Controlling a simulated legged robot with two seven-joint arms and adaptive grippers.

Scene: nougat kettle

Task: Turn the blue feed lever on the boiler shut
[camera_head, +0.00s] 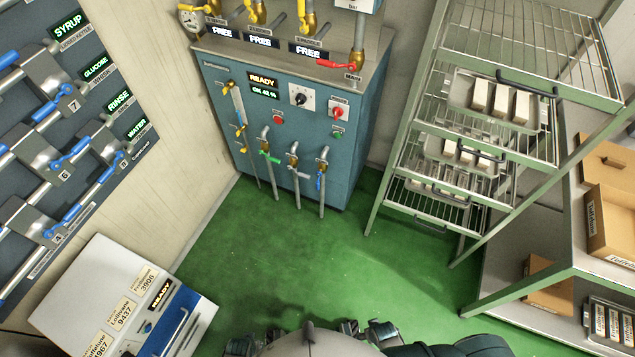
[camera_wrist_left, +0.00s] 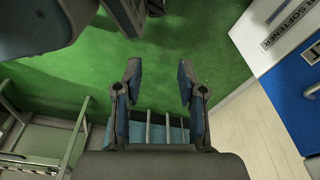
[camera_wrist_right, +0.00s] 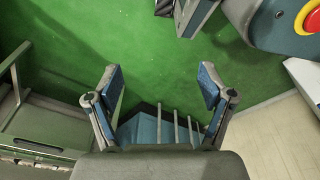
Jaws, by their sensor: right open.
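The boiler (camera_head: 225,95) is a blue cabinet against the back wall in the head view. The small blue feed lever (camera_head: 320,181) is on the rightmost of the pipes low on its front and appears to hang down along that pipe. My left gripper (camera_wrist_left: 159,78) is open and empty in its wrist view, with the floor between its fingers. My right gripper (camera_wrist_right: 160,80) is also open and empty in its wrist view. Both are apart from the boiler, whose lower front and pipes show beyond the fingers. The blue lever cannot be made out in either wrist view.
A green lever (camera_head: 269,157) and a white lever (camera_head: 298,173) sit on neighbouring pipes. A red lever (camera_head: 336,65) is on top. A wire rack (camera_head: 480,130) stands right, a white-and-blue unit (camera_head: 95,280) lower left. Green floor (camera_head: 290,260) is clear before the boiler.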

